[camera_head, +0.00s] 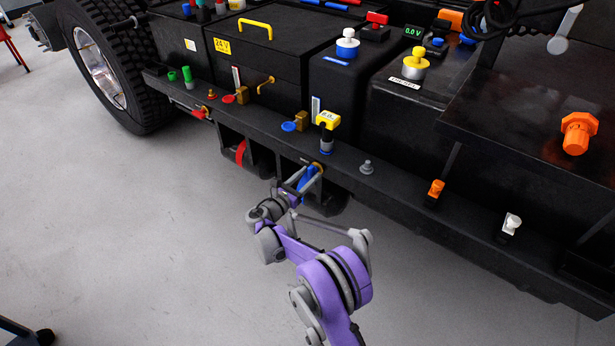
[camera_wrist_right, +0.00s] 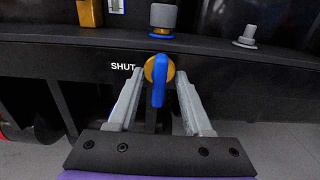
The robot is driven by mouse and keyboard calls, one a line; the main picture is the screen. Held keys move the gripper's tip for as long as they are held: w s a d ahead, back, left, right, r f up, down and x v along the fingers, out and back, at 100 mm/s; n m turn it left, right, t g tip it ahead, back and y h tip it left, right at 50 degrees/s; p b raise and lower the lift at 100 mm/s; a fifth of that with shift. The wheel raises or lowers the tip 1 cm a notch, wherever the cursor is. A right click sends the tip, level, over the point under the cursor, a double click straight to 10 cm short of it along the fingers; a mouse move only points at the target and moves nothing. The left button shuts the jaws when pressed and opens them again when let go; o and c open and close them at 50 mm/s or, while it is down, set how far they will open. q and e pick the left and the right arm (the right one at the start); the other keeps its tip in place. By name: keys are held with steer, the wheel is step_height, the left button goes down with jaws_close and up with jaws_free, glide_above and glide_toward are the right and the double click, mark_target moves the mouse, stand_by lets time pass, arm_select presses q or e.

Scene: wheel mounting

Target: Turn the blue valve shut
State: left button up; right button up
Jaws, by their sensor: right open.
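The blue valve (camera_head: 309,182) sits on the front face of the black rail, low at the centre of the head view. In the right wrist view, its blue lever (camera_wrist_right: 158,92) hangs downward from a brass hub. A white SHUT label (camera_wrist_right: 123,66) is on the rail to the left of the hub. My right gripper (camera_wrist_right: 159,80) is open, with one finger on each side of the lever. I see gaps between the fingers and the lever. In the head view, my right gripper (camera_head: 300,179) is at the valve and partly overlaps it. My left gripper is not in view.
A yellow-topped part (camera_head: 327,120) and a grey knob (camera_head: 367,167) stand on the rail near the valve. A large tyre (camera_head: 128,70) is at upper left.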

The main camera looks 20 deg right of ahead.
steer(key=shift+w, duration=0.1)
jaws_close()
steer(key=shift+m, duration=0.3)
steer(key=m, duration=0.3)
steer(key=shift+d+b, duration=0.1)
steer(key=shift+b, duration=0.2)
steer(key=m, duration=0.5)
steer(key=shift+s+f, duration=0.15)
steer(key=shift+s, duration=0.1)
steer(key=m, duration=0.4)
steer(key=shift+d+f, duration=0.1)
steer(key=m, duration=0.5)
steer(key=shift+f, duration=0.15)
steer(key=shift+m, duration=0.3)
